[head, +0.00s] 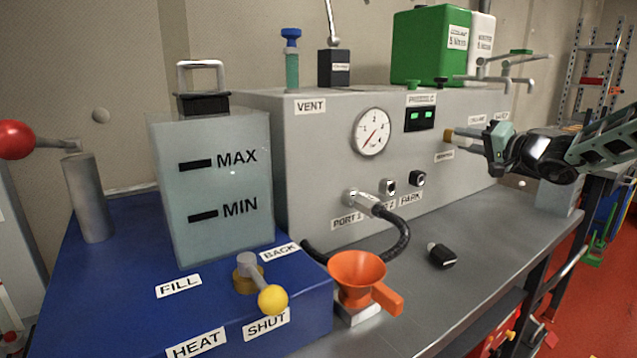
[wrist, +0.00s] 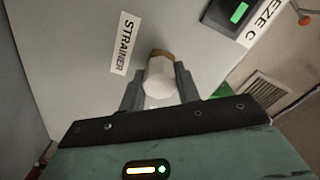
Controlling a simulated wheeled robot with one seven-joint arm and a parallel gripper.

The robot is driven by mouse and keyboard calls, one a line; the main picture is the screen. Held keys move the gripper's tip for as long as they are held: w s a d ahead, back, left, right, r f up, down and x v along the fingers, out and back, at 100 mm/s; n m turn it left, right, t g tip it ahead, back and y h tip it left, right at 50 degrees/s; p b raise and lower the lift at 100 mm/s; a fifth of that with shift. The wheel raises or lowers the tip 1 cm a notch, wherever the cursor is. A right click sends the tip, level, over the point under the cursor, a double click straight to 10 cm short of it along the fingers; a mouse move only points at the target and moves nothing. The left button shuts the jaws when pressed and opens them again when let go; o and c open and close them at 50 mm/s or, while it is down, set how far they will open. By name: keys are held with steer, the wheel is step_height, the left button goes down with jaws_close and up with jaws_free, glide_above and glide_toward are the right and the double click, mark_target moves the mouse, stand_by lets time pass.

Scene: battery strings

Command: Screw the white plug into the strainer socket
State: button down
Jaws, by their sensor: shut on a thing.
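The white plug (wrist: 160,80) sits between the fingers of my gripper (wrist: 159,88) in the wrist view, and the jaws are shut on it. Beyond the plug a brass-coloured ring, the strainer socket (wrist: 160,53), shows on the grey panel, beside the STRAINER label (wrist: 124,43). The plug is in line with the socket and covers most of it. I cannot tell how deep it is threaded. In the head view my gripper (head: 462,137) reaches in from the right to the brass socket (head: 449,134) on the panel face; the plug is mostly hidden by the fingers.
The grey cabinet (head: 300,150) carries a gauge (head: 371,132), a green display (head: 419,117) and ports with a black hose (head: 400,238). An orange funnel (head: 357,270) and a small black-and-white part (head: 441,255) are on the grey bench.

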steer(key=m, duration=0.4)
steer(key=shift+m, duration=0.3)
steer(key=c, duration=0.9)
jaws_free()
steer(key=shift+b+v, duration=0.8)
steer(key=shift+v, duration=0.45)
steer(key=shift+b+v, duration=0.65)
steer(key=shift+v, duration=0.65)
